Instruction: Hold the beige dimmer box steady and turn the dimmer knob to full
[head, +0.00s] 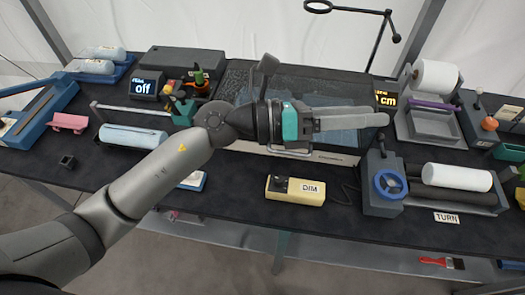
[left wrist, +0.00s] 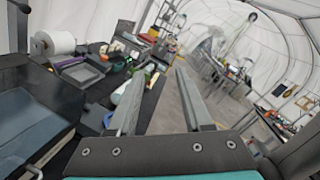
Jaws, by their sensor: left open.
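The beige dimmer box (head: 312,200) lies near the front edge of the dark table, with a "DIM" label on its right part. Its black dimmer knob (head: 280,184) is on the left part of its top; its exact turn is too small to read. A dark cord runs off to the right of the box. My left gripper (head: 383,119) is behind and above the box, pointing right, apart from it. In the left wrist view its two fingers (left wrist: 158,76) are spread with nothing between them. The box does not show clearly there. My right gripper is not in view.
A blue handwheel (head: 390,183) on a dark block stands right of the box, beside a white roller (head: 457,177). A display reading "off" (head: 146,87) stands at the back left. A blue-edged item (head: 193,181) lies left of the box. The table between them is clear.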

